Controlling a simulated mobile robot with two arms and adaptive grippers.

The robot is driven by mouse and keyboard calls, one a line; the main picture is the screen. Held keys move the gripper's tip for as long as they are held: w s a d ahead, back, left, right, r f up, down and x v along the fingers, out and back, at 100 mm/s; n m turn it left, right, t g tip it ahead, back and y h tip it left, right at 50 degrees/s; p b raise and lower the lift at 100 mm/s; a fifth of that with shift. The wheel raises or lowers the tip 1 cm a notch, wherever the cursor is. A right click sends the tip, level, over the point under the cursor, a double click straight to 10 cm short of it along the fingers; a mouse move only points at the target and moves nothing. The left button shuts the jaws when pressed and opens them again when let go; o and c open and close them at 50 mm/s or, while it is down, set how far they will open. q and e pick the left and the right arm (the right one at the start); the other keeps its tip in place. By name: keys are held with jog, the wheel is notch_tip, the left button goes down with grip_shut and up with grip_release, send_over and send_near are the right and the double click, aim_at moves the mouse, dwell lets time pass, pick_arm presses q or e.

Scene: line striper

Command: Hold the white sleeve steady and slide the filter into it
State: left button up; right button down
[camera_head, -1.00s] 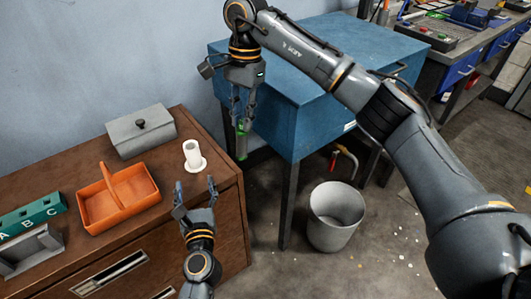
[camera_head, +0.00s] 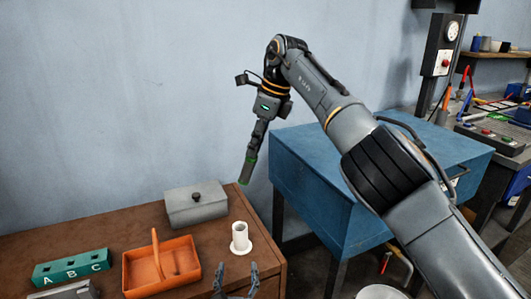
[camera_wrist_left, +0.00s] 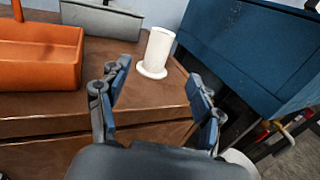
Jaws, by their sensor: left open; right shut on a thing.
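The white sleeve (camera_head: 240,235) stands upright on its round flange near the right end of the brown cabinet top. It also shows in the left wrist view (camera_wrist_left: 158,50), beyond my fingertips. My left gripper (camera_head: 236,268) is open and empty, just in front of the sleeve and apart from it; its spread fingers also show in the left wrist view (camera_wrist_left: 158,78). My right gripper (camera_head: 257,142) is shut on the filter (camera_head: 249,171), a dark slim piece with green edges. It hangs slightly tilted, in the air above the sleeve. My fingers partly hide its upper end.
A grey lidded box (camera_head: 196,206) stands behind and left of the sleeve. An orange handled basket (camera_head: 160,268) and a green A-B-C block (camera_head: 70,268) are further left. A blue cabinet (camera_head: 320,170) stands right of the brown cabinet (camera_head: 125,215), across a gap.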

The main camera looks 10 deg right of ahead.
aim_at(240, 237)
jog(key=shift+a+r+m+t, duration=0.3)
jog(key=shift+a+r+m, duration=0.1)
jog(key=shift+a+m, duration=0.35)
pick_arm(q)
jog(key=w, duration=0.8)
jog(key=w+d, duration=0.1)
jog(key=w, duration=0.3)
jog(key=c, duration=1.3)
